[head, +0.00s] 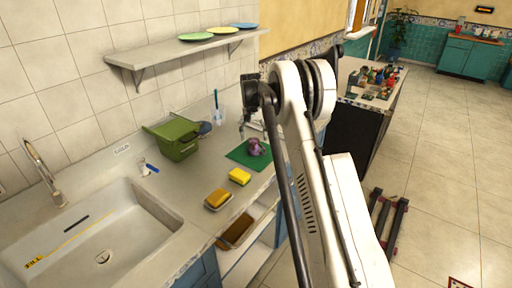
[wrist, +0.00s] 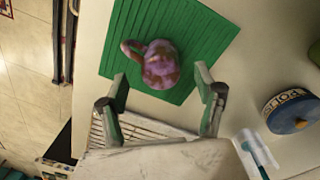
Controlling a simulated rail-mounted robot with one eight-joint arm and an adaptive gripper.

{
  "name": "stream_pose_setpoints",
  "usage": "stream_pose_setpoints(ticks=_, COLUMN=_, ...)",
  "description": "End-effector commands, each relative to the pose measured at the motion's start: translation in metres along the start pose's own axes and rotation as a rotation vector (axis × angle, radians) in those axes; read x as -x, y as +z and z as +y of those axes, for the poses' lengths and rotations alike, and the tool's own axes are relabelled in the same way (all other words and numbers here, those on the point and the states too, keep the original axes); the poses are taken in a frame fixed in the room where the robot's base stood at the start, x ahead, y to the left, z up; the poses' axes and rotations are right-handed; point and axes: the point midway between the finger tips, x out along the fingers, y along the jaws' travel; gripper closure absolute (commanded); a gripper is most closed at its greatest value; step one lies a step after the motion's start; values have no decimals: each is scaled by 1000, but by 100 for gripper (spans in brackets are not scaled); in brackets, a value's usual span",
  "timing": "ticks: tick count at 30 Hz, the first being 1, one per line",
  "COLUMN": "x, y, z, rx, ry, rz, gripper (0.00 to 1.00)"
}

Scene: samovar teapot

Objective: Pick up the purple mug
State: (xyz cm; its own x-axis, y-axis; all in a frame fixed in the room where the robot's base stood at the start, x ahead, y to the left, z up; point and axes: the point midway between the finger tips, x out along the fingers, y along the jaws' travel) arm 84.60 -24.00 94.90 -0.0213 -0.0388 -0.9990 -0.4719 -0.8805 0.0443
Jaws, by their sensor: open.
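The purple mug (head: 257,147) sits on a green ribbed mat (head: 236,155) on the counter. In the wrist view the mug (wrist: 161,66) has reddish patches, and its handle points to the left. I cannot tell whether it stands upright or lies tilted. My gripper (wrist: 162,88) is open, with one green-padded finger toward each side of the mug in the picture. The mug shows between and just beyond the fingertips, with no clear contact. In the head view my arm hides part of the area around the gripper. The mat (wrist: 195,28) extends beyond the mug.
A yellow sponge (head: 239,176) and a sponge on a dish (head: 217,199) lie in front of the mat. A green bin (head: 175,138) stands to its left, and the sink (head: 95,235) is at the lower left.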

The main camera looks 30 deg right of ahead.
Motion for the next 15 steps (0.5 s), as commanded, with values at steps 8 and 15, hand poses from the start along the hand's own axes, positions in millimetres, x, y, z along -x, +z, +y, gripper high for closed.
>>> stream_pose_setpoints(ticks=8, x=-16, y=0, z=-1, rx=0, ry=0, rz=0, gripper=34)
stream_pose_setpoints(ticks=15, x=-48, y=1, z=-2, rx=0, ry=0, rz=0, gripper=34)
